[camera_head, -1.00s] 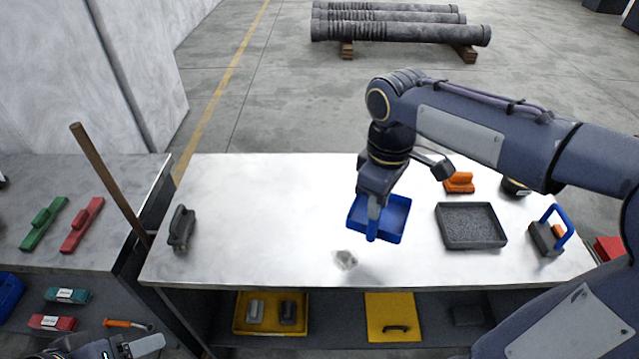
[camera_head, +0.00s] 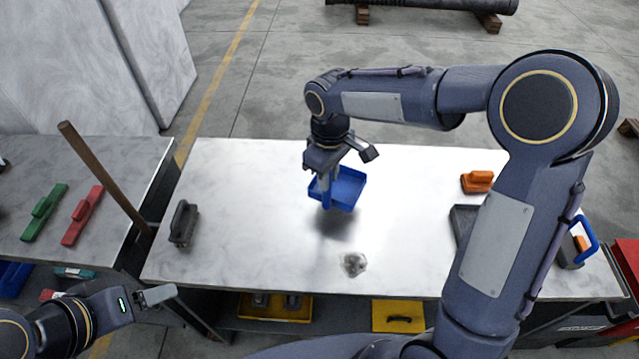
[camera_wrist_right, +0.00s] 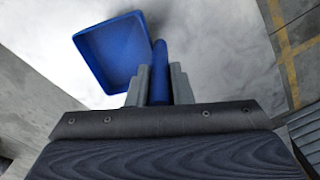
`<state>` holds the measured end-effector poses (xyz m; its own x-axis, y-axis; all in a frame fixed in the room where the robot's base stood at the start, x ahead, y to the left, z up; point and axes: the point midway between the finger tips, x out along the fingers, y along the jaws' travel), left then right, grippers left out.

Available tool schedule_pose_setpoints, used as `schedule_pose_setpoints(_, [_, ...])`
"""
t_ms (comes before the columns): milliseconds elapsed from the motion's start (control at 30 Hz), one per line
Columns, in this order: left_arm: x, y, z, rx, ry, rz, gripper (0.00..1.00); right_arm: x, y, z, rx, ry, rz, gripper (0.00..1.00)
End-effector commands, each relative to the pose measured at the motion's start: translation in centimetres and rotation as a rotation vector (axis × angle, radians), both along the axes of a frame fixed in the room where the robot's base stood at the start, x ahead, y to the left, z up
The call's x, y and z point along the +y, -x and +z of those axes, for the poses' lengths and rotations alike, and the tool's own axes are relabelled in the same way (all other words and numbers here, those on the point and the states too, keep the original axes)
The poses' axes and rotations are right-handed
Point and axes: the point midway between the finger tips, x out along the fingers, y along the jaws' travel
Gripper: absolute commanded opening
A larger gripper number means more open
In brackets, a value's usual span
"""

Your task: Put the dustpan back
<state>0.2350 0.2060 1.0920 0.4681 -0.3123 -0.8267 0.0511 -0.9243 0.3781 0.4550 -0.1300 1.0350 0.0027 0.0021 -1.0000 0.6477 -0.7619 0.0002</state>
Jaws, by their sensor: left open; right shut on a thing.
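The blue dustpan (camera_head: 349,187) is held above the white table by my right gripper (camera_head: 327,190). The gripper is shut on its handle. In the right wrist view the dustpan's tray (camera_wrist_right: 112,50) shows to the left, and its blue handle (camera_wrist_right: 160,75) sits between the fingers of my right gripper (camera_wrist_right: 160,85). A shadow lies on the table below the dustpan, so it appears clear of the surface. My left gripper (camera_head: 158,296) is open and empty, low at the left in front of the table's front edge.
A small grey debris pile (camera_head: 353,264) lies on the white table (camera_head: 250,240). A grey-black brush (camera_head: 183,223) stands at its left end. An orange-handled tool (camera_head: 477,182), a dark tray (camera_head: 463,222) and a blue-handled tool (camera_head: 585,240) are at the right. A wooden stick (camera_head: 105,175) leans at the left.

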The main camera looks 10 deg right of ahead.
Motion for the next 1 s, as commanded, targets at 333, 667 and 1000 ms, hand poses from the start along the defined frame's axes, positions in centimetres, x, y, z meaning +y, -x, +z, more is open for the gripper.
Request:
schedule_pose_setpoints(333, [0.0, 0.0, 0.8, 0.000, 0.000, 0.000, 0.62, 1.7, -1.4, -3.3, 0.002, 0.001, 0.000, 0.00])
schedule_pose_setpoints(667, [0.0, 0.0, 0.9, 0.000, 0.000, 0.000, 0.62, 1.6, -1.4, -5.7, -0.001, 0.000, -0.001, 0.00])
schedule_pose_setpoints(1000, [0.0, 0.0, 0.7, 0.000, 0.000, 0.000, 0.62, 1.6, -1.4, -5.9, 0.000, 0.000, 0.000, 0.31])
